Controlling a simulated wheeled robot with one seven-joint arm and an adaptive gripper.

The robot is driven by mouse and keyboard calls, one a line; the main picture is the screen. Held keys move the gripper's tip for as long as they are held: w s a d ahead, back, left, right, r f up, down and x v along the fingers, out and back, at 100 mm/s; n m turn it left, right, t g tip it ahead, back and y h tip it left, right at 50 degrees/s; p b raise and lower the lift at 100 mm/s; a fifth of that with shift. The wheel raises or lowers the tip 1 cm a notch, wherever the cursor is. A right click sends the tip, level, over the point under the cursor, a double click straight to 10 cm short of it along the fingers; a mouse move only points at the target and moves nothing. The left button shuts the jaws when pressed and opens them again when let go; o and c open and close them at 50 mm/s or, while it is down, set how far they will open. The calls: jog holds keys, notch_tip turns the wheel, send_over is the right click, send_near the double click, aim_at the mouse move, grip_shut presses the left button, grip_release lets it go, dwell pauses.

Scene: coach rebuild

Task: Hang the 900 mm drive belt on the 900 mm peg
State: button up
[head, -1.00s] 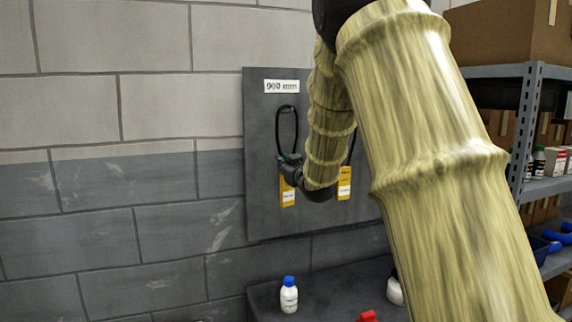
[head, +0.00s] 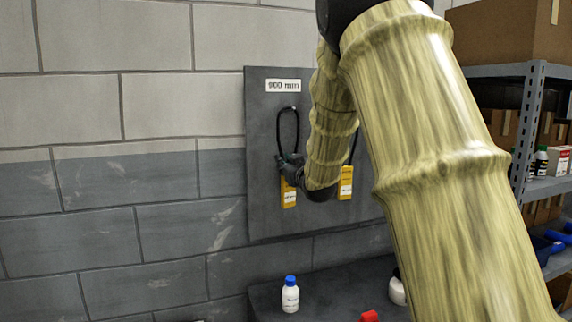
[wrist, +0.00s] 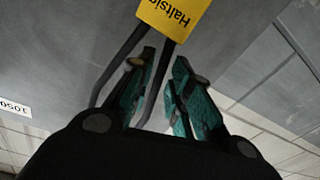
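The black drive belt (head: 279,128) is a narrow upright loop with a yellow tag (head: 288,194) at its lower end. Its top is at the small peg (head: 294,107) under the "900 mm" label (head: 283,86); whether it is fully over the peg is too small to tell. My gripper (head: 283,158) is at the loop's lower part, above the tag. In the wrist view, my gripper's teal fingers (wrist: 166,60) stand apart, with one belt strand (wrist: 153,88) between them and another beside the left finger. The yellow tag (wrist: 174,15) is just beyond the fingertips.
A second yellow-tagged belt (head: 346,183) hangs to the right, partly behind my arm. The grey board (head: 265,215) is on a block wall. A blue-capped bottle (head: 290,297) and a red object (head: 369,316) are on the bench (head: 330,287) below. Shelving (head: 533,120) stands at right.

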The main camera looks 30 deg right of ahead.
jog(key=shift+o, duration=0.6)
jog(key=shift+s, duration=0.15)
jog(key=s+a, duration=0.2)
jog(key=s, duration=0.9)
jog(key=shift+s+f, duration=0.3)
